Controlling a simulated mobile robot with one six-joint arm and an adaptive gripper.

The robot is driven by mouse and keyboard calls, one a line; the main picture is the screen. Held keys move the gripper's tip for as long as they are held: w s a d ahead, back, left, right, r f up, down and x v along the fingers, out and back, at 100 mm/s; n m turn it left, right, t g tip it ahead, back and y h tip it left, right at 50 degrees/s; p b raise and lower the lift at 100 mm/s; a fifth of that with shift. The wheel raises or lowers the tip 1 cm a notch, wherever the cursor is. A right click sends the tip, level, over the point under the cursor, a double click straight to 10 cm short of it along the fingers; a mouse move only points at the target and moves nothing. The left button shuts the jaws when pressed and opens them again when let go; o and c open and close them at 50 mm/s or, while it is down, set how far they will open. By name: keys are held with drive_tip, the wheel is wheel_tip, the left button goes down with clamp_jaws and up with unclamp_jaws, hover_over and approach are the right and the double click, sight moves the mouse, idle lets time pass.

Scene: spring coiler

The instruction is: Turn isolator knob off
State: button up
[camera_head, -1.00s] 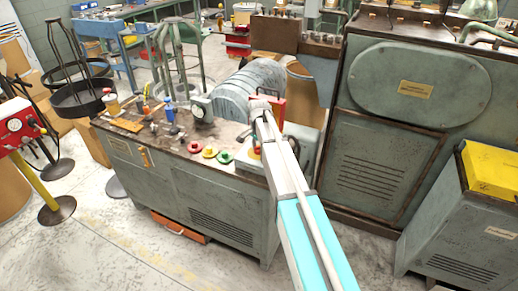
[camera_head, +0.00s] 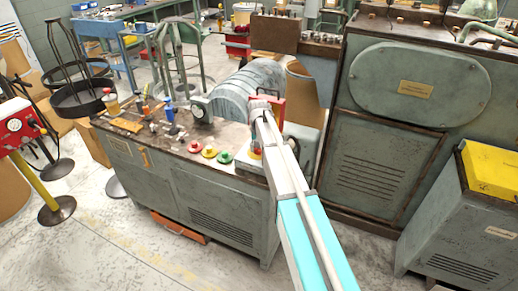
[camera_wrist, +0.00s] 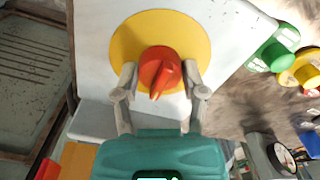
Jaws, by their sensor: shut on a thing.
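The isolator knob (camera_wrist: 158,66) is red and sits on a round yellow plate (camera_wrist: 185,27) on a pale box (camera_wrist: 232,40). In the wrist view its pointer ridge points toward the bottom of the picture, leaning slightly left. My gripper (camera_wrist: 160,78) has one finger on each side of the knob and is shut on it. In the head view my arm covers the knob and the fingers. Only a bit of the box (camera_head: 246,163) shows there, at the right end of the bench top.
Red (camera_head: 194,146), yellow (camera_head: 209,151) and green (camera_head: 224,157) buttons stand left of the box on the bench. A rounded grey machine housing (camera_head: 245,92) is behind. A gauge (camera_wrist: 284,156) shows at the wrist view's lower right. A large cabinet (camera_head: 385,165) stands right.

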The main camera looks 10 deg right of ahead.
drive_tip(key=n, duration=0.4)
drive_tip(key=shift+s+n, duration=0.2)
drive_tip(key=shift+n, duration=2.1)
drive_tip(key=o, duration=1.1)
drive_tip(key=shift+w, duration=0.1)
drive_tip(key=shift+o, duration=0.2)
drive_tip(key=shift+w+r, duration=0.1)
